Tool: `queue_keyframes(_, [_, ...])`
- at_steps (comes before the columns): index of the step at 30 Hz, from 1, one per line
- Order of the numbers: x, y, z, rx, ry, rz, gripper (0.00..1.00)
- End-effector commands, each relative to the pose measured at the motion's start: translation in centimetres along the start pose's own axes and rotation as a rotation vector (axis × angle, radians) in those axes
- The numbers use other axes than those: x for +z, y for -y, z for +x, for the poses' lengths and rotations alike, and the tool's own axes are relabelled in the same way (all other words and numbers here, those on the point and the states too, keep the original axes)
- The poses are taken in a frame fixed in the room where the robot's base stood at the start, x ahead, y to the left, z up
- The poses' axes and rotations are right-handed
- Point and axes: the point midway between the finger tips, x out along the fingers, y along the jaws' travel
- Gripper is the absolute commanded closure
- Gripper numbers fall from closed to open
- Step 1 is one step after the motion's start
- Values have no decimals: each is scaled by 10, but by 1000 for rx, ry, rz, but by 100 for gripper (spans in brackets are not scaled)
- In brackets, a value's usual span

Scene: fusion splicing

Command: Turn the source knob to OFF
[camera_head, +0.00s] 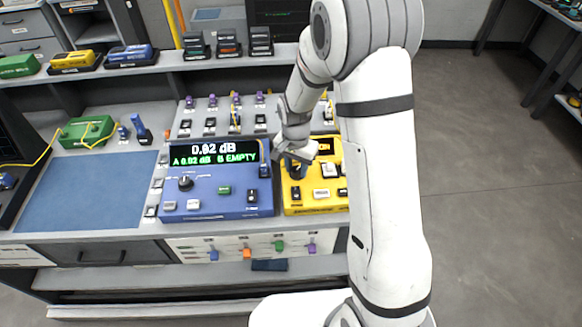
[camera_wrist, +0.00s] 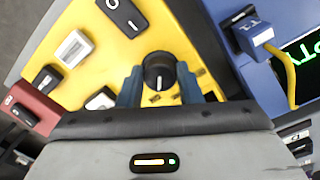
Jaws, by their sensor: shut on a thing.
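The source knob (camera_wrist: 159,71) is a round black dial with a white pointer line, on a yellow instrument (camera_head: 318,203) that stands right of the blue meter. In the wrist view the knob sits between the two blue fingers of my gripper (camera_wrist: 160,85), which are shut on it. In the head view my gripper (camera_head: 297,168) reaches down over the left part of the yellow instrument, and my arm hides the instrument's right side. The marks around the knob are too small to read.
The blue meter (camera_head: 219,208) reads 0.92 dB and "A 0.92 dB B EMPTY"; a yellow cable (camera_wrist: 289,75) comes from a plug on it. A black rocker switch (camera_wrist: 122,14) and pale buttons lie close to the knob. A blue mat (camera_head: 88,190) is clear at the left.

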Motion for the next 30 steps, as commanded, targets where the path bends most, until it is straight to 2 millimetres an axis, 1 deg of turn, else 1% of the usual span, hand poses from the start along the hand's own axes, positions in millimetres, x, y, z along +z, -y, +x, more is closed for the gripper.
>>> queue_keyframes(1, [-5, 2, -2, -9, -13, -23, 91])
queue_keyframes(8, [-6, 2, -1, -9, -22, -194, 91])
queue_keyframes(30, [-6, 2, -3, -4, -49, -895, 91])
